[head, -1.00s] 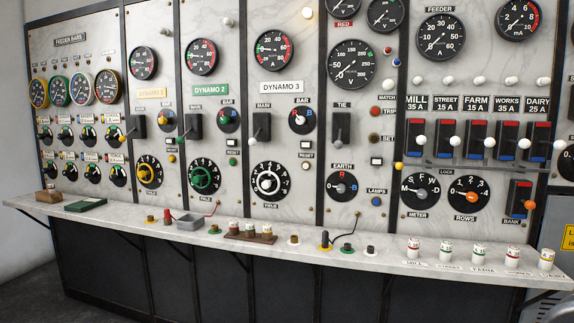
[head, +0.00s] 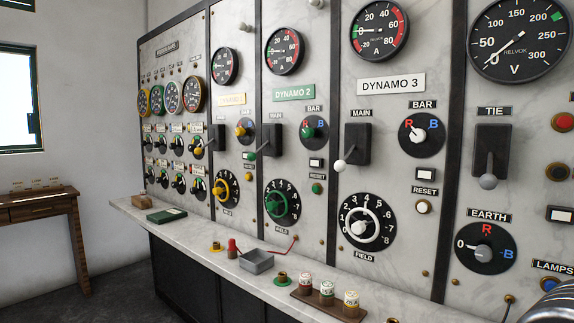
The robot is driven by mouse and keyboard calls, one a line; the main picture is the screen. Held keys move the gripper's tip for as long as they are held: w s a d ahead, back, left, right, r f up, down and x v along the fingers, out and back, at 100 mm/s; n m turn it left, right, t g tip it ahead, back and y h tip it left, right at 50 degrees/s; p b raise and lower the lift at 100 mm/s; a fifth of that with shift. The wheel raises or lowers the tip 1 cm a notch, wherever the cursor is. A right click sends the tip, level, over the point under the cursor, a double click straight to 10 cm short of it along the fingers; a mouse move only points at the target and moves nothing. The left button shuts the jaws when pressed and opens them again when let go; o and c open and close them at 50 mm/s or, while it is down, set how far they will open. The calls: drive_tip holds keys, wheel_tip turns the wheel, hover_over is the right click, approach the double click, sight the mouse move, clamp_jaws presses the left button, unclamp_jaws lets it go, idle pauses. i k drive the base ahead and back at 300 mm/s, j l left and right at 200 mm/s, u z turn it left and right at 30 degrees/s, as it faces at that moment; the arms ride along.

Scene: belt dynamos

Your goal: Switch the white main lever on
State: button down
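The white main lever (head: 340,166) is on the DYNAMO 3 panel (head: 391,85), right of the middle in the head view. Its white ball knob hangs low, at the lower left of a black switch box (head: 357,143) under the MAIN label. My gripper is not visible. A dark rounded metal part at the bottom right corner looks like a piece of my arm, and nothing of mine touches the lever.
A green main lever (head: 251,156) and a yellow one (head: 198,150) sit farther left, and a grey TIE lever (head: 488,181) is to the right. A shelf (head: 215,262) below carries a grey tray (head: 256,261) and a rack of fuses (head: 327,306).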

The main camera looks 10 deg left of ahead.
sight(340, 166)
drive_tip(key=i+l+u, duration=0.85)
drive_tip(key=k+l, duration=0.05)
drive_tip(key=k, duration=0.05)
